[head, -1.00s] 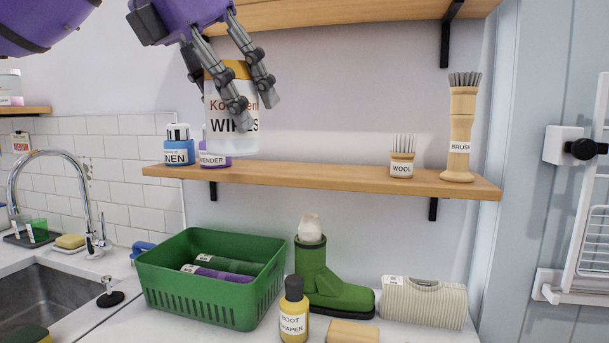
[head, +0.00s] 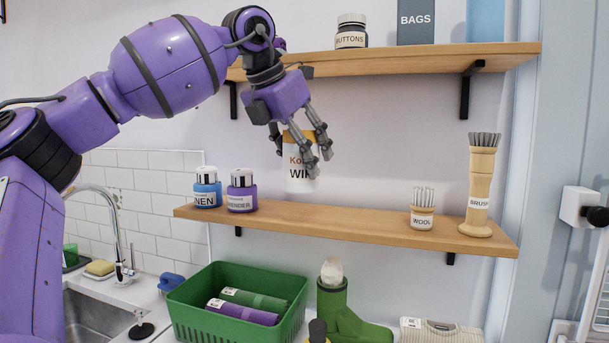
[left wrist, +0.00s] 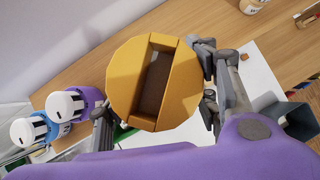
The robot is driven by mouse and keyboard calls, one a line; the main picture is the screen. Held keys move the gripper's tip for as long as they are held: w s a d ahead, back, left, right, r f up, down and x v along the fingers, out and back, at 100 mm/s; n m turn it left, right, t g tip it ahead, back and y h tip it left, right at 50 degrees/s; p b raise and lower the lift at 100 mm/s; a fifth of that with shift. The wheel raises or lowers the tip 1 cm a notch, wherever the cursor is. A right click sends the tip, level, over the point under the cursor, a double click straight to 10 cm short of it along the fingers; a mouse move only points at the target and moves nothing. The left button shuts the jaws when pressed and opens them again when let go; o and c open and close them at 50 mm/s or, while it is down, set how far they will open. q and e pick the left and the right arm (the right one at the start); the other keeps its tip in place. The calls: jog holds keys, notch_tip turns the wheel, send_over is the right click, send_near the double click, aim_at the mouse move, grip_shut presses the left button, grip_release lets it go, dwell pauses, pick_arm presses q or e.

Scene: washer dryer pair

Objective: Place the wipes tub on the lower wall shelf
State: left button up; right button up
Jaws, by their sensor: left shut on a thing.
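The wipes tub (head: 298,184) is white with an orange lid and a "WIPES" label partly covered by fingers. My left gripper (head: 302,160) is shut on its upper part and holds it upright. The tub's base looks slightly above the lower wall shelf (head: 345,223), toward its back; I cannot tell the exact gap. In the left wrist view, the orange lid (left wrist: 152,82) with its dark recessed slot sits between the fingers (left wrist: 160,95). My right gripper is not in view.
A blue bottle (head: 207,189) and a purple bottle (head: 241,191) stand left of the tub. The upper shelf (head: 400,60) overhangs. A green basket (head: 240,300) is below.

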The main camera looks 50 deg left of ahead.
pick_arm(q)
jog(key=shift+w+a+r, duration=0.1)
jog(key=shift+w+a, duration=0.15)
jog(key=shift+w, duration=0.05)
jog(key=shift+w+a, duration=0.3)
jog(key=shift+w, duration=0.3)
jog(key=shift+w+a+p, duration=0.3)
jog(key=shift+w, duration=0.35)
jog(key=shift+d+f, duration=0.1)
jog(key=shift+f, duration=1.05)
jog(key=shift+f+p, duration=0.1)
jog(key=shift+p, duration=0.5)
notch_tip(320, 180, down, 3)
jog(key=p, duration=0.4)
jog(key=shift+s, duration=0.1)
jog(key=shift+w+a+f, duration=0.2)
jog(key=shift+w+f, duration=0.1)
jog(key=shift+f, duration=0.6)
jog(key=o, duration=1)
jog(key=shift+o, duration=1.3)
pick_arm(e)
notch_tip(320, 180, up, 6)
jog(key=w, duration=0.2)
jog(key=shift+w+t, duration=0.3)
